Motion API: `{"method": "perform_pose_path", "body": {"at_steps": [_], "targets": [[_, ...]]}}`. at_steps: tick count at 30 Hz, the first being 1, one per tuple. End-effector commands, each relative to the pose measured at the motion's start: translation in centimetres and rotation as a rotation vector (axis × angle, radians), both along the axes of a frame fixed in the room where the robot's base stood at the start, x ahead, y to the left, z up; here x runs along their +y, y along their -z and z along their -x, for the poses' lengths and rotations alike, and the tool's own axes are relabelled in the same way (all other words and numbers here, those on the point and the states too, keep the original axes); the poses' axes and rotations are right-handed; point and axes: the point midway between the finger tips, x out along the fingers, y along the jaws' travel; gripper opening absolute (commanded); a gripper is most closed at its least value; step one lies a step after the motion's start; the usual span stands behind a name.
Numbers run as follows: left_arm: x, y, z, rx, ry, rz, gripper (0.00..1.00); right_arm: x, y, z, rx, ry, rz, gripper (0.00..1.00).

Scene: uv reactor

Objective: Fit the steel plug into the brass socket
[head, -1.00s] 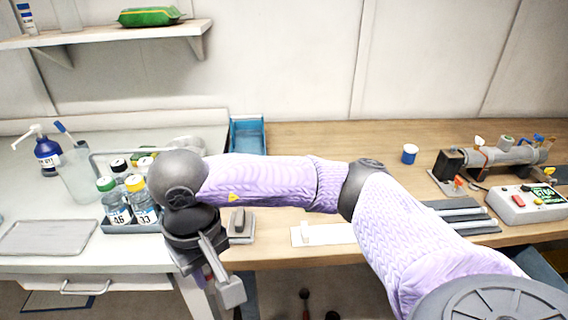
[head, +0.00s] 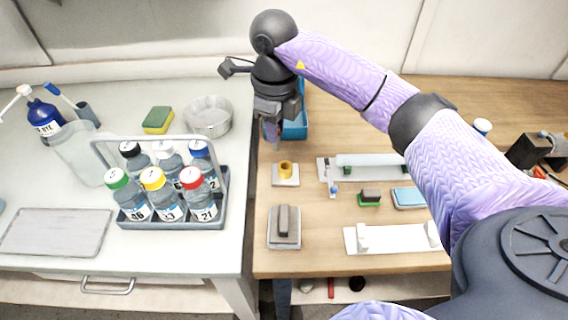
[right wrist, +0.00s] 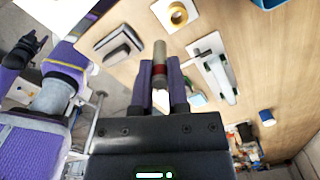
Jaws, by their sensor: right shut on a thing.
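The brass socket (head: 285,168) is a yellow ring standing on a pale square plate on the wooden bench. It also shows in the right wrist view (right wrist: 177,14). My right gripper (head: 272,130) hangs above the bench, farther back than the socket in the head view. In the right wrist view its fingers are shut on the steel plug (right wrist: 160,52), a grey cylinder with a red band. The plug sticks out beyond the fingertips, apart from the socket. In the head view it is hardly visible. A dark hand, seemingly my left gripper (right wrist: 28,46), shows small and unclear.
A grey block on a plate (head: 286,224) lies in front of the socket, and a clear-topped fixture (head: 365,168) to its right. A blue bin (head: 296,125) stands behind. A bottle rack (head: 218,212) stands on the white counter at left. Bare wood surrounds the socket plate.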

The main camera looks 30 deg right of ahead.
Motion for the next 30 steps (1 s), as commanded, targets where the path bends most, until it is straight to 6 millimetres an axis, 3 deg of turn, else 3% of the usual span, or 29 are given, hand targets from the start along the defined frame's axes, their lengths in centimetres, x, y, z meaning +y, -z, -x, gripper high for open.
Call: {"method": "perform_pose_path", "body": {"at_steps": [3, 8, 12, 21, 30], "targets": [[0.0, -0.4, -0.1, -0.001, 0.000, -0.001, 0.59, -1.5, -0.1, -0.5, 0.011, 0.383, -0.007, 0.00], [0.0, -0.3, -0.1, -0.001, -0.001, -0.001, 0.59, -2.6, 1.1, -0.7, 0.024, 0.687, -0.008, 0.00], [0.0, 0.5, 0.0, 0.001, -0.002, 0.000, 0.59, -2.7, 4.9, -0.7, 0.027, 0.712, -0.008, 0.00], [-0.1, 1.6, 0.0, 0.000, -0.001, 0.003, 0.59, -2.6, 9.8, -0.7, 0.025, 0.708, -0.009, 0.00], [0.0, 1.6, -0.1, -0.003, 0.001, 0.002, 0.59, -2.7, 10.3, -0.7, 0.021, 0.706, -0.008, 0.00]]}}
